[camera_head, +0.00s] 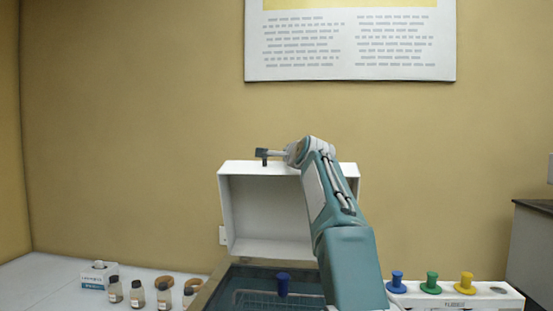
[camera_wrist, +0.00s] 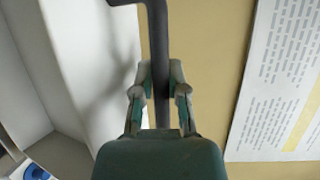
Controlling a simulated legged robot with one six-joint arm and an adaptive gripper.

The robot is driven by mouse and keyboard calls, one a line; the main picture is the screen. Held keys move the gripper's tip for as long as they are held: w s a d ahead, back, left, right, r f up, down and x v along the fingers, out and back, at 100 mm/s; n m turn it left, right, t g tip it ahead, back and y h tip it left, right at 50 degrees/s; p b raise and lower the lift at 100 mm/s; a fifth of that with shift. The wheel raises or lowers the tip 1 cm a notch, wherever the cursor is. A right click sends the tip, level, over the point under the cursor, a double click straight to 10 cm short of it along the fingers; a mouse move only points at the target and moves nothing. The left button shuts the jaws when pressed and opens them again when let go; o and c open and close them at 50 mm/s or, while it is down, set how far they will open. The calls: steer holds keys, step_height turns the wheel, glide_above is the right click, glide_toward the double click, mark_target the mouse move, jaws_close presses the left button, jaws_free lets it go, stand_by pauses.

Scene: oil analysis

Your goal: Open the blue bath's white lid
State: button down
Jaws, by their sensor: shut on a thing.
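The white lid (camera_head: 268,212) stands raised and tilted up behind the bath (camera_head: 232,271), its hollow underside facing me. The bath's opening is uncovered, with a wire rack (camera_head: 262,298) and a blue knob (camera_head: 283,284) inside. My gripper (camera_head: 270,153) is at the lid's top edge. In the wrist view my gripper (camera_wrist: 160,92) is shut on the lid's dark handle (camera_wrist: 158,40), which runs between the fingers. The lid (camera_wrist: 88,60) fills the left of that view. My arm hides the lid's right part and part of the bath.
At right a white holder (camera_head: 455,298) carries blue, green and yellow knobs. A poster (camera_head: 350,45) hangs on the wall.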

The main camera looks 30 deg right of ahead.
steer(key=shift+w+d+f, duration=0.1)
steer(key=shift+w+d, duration=0.3)
steer(key=shift+d, duration=0.1)
steer(key=c, duration=0.6)
jaws_free()
steer(key=shift+d, duration=0.1)
steer(key=shift+c, duration=0.2)
